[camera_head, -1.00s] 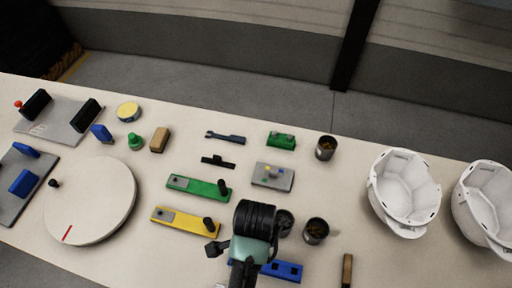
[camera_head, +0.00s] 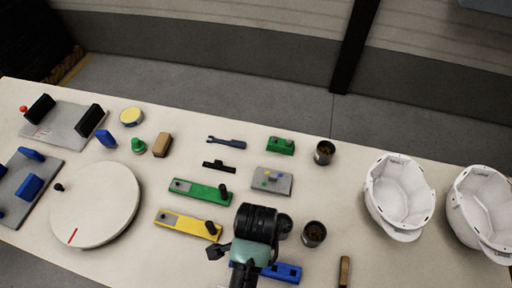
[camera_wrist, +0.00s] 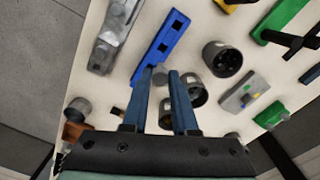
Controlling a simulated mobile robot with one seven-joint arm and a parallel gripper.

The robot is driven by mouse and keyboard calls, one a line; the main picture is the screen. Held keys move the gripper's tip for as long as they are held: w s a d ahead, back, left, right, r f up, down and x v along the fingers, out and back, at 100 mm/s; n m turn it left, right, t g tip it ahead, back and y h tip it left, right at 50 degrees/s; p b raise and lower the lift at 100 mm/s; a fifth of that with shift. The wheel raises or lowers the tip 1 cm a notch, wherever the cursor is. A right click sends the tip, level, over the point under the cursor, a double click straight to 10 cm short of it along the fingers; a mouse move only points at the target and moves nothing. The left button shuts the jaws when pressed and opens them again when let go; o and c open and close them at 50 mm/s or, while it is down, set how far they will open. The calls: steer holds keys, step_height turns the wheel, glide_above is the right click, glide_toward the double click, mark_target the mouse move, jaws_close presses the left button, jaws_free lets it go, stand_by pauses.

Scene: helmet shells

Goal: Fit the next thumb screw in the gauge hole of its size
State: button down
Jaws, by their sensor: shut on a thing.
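My gripper (camera_wrist: 160,76) is shut on a small grey thumb screw (camera_wrist: 159,73), which shows between the blue fingertips in the wrist view. It is above the table, near the blue bar and the cups. The fingers hide part of the screw, and in the head view my wrist hides the fingertips. A small grey plate (camera_head: 260,185) with yellow and blue marks and a raised grey piece, which looks like the gauge, lies beyond my wrist. It also shows at the right in the wrist view (camera_wrist: 233,103). Its individual holes are too small to tell.
A blue bar (camera_wrist: 153,50) with square holes lies by my gripper. Dark cups (camera_head: 314,234) stand close by, one farther back (camera_head: 324,152). A green block (camera_head: 281,145) is behind the plate. Green (camera_head: 200,189) and yellow (camera_head: 187,222) bars lie left, white helmet shells (camera_head: 400,195) right.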

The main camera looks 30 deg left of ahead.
steer(key=s+d+f, duration=0.3)
steer(key=d, duration=0.4)
steer(key=s+d+f, duration=0.4)
steer(key=d, duration=0.3)
steer(key=shift+d, duration=0.25)
steer(key=shift+f, duration=0.25)
stand_by(0.8)
steer(key=shift+f, duration=0.35)
steer(key=shift+f+b, duration=0.85)
steer(key=shift+f, duration=1.25)
stand_by(1.7)
steer(key=c, duration=0.6)
jaws_free()
